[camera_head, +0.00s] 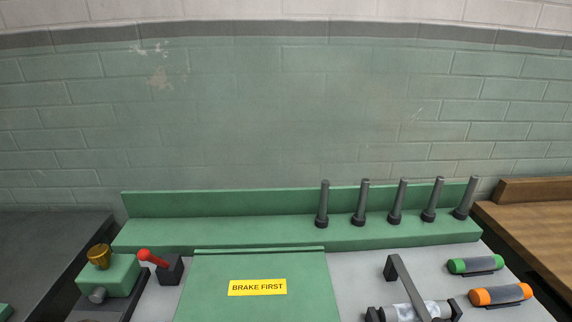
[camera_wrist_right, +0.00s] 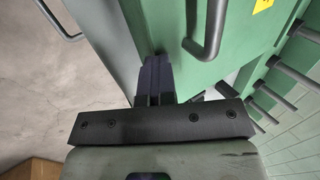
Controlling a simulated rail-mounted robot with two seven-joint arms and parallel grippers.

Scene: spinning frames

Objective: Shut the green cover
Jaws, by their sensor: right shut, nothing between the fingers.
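The green cover (camera_head: 255,275) with a yellow "BRAKE FIRST" label (camera_head: 257,287) is at the bottom middle of the head view. Its front edge is cut off there, and I cannot tell if it is fully down. In the right wrist view a green panel (camera_wrist_right: 245,45) with a dark bar handle (camera_wrist_right: 209,30) and a yellow label corner fits this cover. My right gripper (camera_wrist_right: 155,65) is shut and empty, its fingertips close to the green surface beside the handle. I cannot tell whether they touch it. My left gripper is in neither view.
A red-knobbed lever (camera_head: 146,255) and a green box with a brass knob (camera_head: 100,257) stand left of the cover. Several dark pegs (camera_head: 361,205) stand on the green ledge behind. Green (camera_head: 475,265) and orange (camera_head: 500,294) cylinders lie at the right.

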